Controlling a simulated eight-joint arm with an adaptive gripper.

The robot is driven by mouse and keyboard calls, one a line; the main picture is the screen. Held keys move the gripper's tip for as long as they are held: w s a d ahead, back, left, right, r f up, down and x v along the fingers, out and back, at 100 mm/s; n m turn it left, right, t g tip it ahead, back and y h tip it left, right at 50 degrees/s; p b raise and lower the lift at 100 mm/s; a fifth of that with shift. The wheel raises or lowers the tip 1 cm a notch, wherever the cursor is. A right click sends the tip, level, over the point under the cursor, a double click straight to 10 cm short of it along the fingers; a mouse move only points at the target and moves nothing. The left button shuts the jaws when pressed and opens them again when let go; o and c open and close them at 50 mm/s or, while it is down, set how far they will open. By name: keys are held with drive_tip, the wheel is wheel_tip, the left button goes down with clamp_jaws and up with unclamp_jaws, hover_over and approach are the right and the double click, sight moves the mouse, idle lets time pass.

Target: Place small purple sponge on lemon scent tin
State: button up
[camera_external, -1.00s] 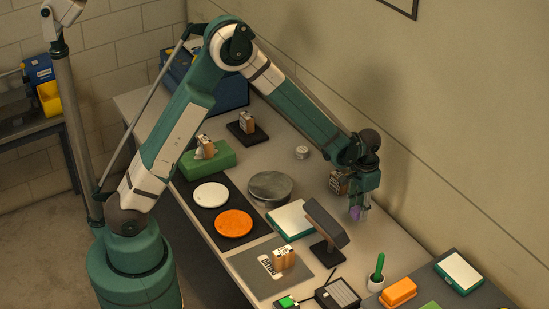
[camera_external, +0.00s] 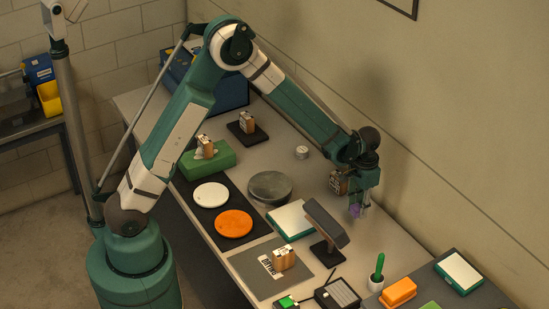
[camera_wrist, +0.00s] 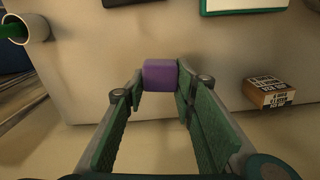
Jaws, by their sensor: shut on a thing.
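The small purple sponge (camera_external: 355,211) is held between the fingertips of my gripper (camera_wrist: 160,84). In the wrist view the purple sponge (camera_wrist: 160,74) shows as a block at the finger ends, with a finger on each side. My gripper is shut on it, low over the right side of the bench near the wall. A small round metal tin (camera_external: 302,152) stands on the bench, farther back and to the left of my gripper. Its label cannot be read, so I cannot confirm that it is the lemon scent tin.
A brown labelled box (camera_wrist: 270,93) stands close to my gripper. A dark angled stand (camera_external: 328,225) and a white-topped green box (camera_external: 292,220) are nearby. A white cup (camera_external: 375,283) holds a green-handled item. A grey round disc (camera_external: 270,187) lies left. Bench around the tin is clear.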

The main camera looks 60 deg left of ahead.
drive_tip(key=shift+n, duration=0.5)
drive_tip(key=w+a, duration=0.3)
drive_tip(key=a, duration=0.5)
drive_tip(key=w+a+r+b, duration=0.1)
drive_tip(key=w+a, duration=0.2)
drive_tip(key=a, duration=0.5)
drive_tip(key=w+a, duration=0.3)
drive_tip(key=a, duration=0.5)
drive_tip(key=shift+a+r+b, duration=0.2)
drive_tip(key=shift+r+b, duration=0.05)
drive_tip(key=shift+b, duration=0.1)
drive_tip(key=a+r+b, duration=0.1)
drive_tip(key=a+r, duration=0.1)
drive_tip(key=a, duration=2.2)
drive_tip(key=shift+w+a+n, duration=0.25)
drive_tip(key=shift+a+n, duration=0.05)
drive_tip(key=shift+a, duration=0.1)
drive_tip(key=shift+f, duration=0.1)
hover_over(304, 149)
drive_tip(key=shift+w+a+f, duration=0.1)
drive_tip(key=shift+f, duration=2.9)
drive_tip(key=shift+f+p, duration=0.45)
drive_tip(key=shift+f, duration=1.4)
drive_tip(key=shift+f, duration=0.15)
